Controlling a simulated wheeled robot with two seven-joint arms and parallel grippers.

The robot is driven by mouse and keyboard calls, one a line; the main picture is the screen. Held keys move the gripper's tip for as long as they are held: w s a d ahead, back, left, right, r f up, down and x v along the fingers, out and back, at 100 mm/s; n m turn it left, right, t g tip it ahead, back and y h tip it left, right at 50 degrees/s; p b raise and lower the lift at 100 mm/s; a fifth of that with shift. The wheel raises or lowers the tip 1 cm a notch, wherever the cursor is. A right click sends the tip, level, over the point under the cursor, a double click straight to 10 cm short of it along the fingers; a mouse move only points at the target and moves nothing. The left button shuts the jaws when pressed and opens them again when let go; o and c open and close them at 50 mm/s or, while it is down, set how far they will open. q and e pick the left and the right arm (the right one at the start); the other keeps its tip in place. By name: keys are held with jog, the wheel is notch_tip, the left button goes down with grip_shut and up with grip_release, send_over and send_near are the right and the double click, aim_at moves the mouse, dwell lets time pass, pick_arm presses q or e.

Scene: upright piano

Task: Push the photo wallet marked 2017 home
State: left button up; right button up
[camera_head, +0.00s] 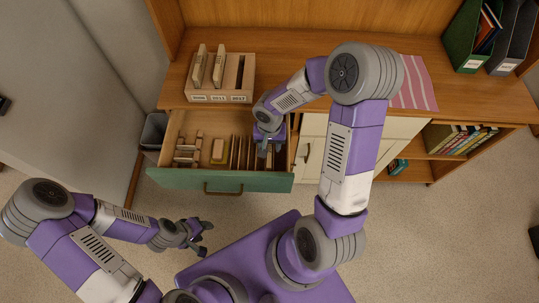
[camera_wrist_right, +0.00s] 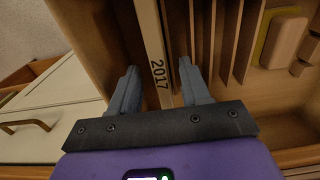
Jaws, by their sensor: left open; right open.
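The photo wallet marked 2017 (camera_wrist_right: 154,45) stands on edge at one end of the open drawer (camera_head: 163,180), its pale spine facing the right wrist camera. My right gripper (camera_wrist_right: 158,75) is open with a finger on each side of the spine, with gaps visible. In the head view the right gripper (camera_head: 268,153) reaches into the drawer's right end and hides most of the wallet. A wooden rack (camera_head: 232,75) stands on the cabinet top, with labels that include 2011 and 2017; its 2017 slot looks empty. My left gripper (camera_head: 203,239) is open and empty over the floor.
Two wallets (camera_head: 198,68) stand in the rack's left slots. The drawer also holds upright dividers (camera_head: 240,153), a tan block (camera_head: 219,151) and small pieces at left. A striped cloth (camera_head: 415,85) and file boxes (camera_head: 465,40) are on the top at right.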

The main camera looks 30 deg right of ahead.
jog(key=shift+f, duration=0.15)
grip_shut()
dwell(0.5)
